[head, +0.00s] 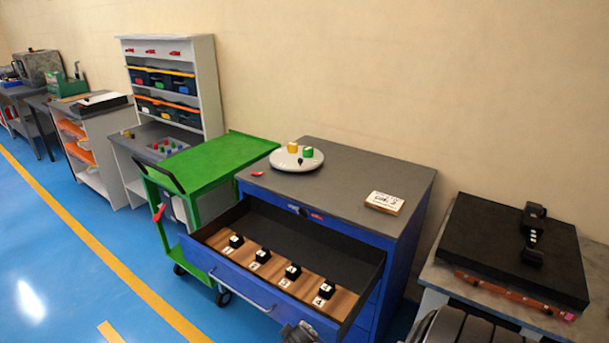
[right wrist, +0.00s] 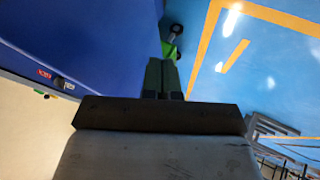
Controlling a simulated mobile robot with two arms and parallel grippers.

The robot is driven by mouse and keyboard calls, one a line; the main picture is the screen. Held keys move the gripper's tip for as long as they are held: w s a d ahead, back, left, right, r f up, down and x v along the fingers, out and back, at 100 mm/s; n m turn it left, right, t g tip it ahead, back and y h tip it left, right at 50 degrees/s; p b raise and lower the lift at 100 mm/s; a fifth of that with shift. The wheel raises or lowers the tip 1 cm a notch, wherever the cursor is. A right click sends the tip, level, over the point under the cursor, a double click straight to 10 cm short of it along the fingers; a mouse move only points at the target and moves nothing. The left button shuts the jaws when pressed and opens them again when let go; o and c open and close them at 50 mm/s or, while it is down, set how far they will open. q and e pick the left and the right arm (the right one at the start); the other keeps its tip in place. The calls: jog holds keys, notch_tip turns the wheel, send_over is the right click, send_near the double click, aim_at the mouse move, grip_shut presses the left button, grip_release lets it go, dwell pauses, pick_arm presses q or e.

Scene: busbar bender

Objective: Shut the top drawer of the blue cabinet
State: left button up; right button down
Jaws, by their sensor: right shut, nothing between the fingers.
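The blue cabinet (head: 400,235) stands right of centre in the head view, with a grey top. Its top drawer (head: 345,247) is pulled well out, its blue front (head: 255,283) with a long handle facing the aisle. My right gripper (right wrist: 163,93) is shut and empty in the right wrist view, beside a large blue face (right wrist: 80,35) of the cabinet or drawer; I cannot tell if they touch. In the head view a grey part of my arm shows at the bottom edge, just in front of the drawer's near right corner. My left gripper is not in view.
The drawer holds a wooden insert (head: 310,287) with several black pieces. A green cart (head: 205,165) stands close on the left. A round white tray (head: 290,163) and a small box (head: 384,202) sit on the cabinet. A bench (head: 450,272) stands right. Blue floor (head: 60,270) is open in front.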

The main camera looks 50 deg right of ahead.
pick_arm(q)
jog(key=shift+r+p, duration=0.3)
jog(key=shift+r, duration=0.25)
pick_arm(e)
jog(key=d, duration=0.3)
jog(key=shift+d+r, duration=0.15)
jog(key=shift+d, duration=0.1)
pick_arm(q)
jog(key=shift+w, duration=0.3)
pick_arm(e)
jog(key=shift+w, duration=0.1)
jog(key=shift+d, duration=0.1)
